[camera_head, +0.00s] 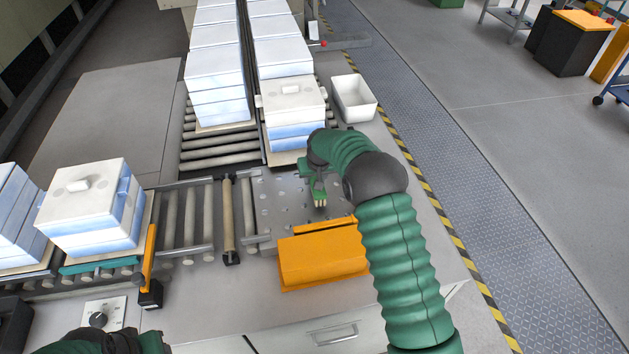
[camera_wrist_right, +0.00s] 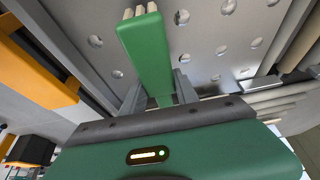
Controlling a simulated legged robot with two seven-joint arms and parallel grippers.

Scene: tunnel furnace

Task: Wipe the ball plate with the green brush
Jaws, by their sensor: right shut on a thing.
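The green brush (camera_wrist_right: 146,50) has a flat green body and pale bristles at its far end. My right gripper (camera_wrist_right: 160,95) is shut on it. In the head view the brush (camera_head: 319,193) hangs over the ball plate, bristles toward the camera side. The ball plate (camera_head: 280,200) is a grey metal surface with rows of round balls, also seen in the wrist view (camera_wrist_right: 200,40). I cannot tell whether the bristles touch it. My right gripper (camera_head: 316,178) is partly hidden by its arm. Part of my left arm shows at the bottom left; its fingers are out of view.
An orange box (camera_head: 322,260) stands at the plate's near edge. Stacked white and blue blocks (camera_head: 292,105) stand behind the plate, with a white bin (camera_head: 354,98) at their right. More blocks (camera_head: 85,215) sit on the left rollers. An orange post (camera_head: 149,258) stands left.

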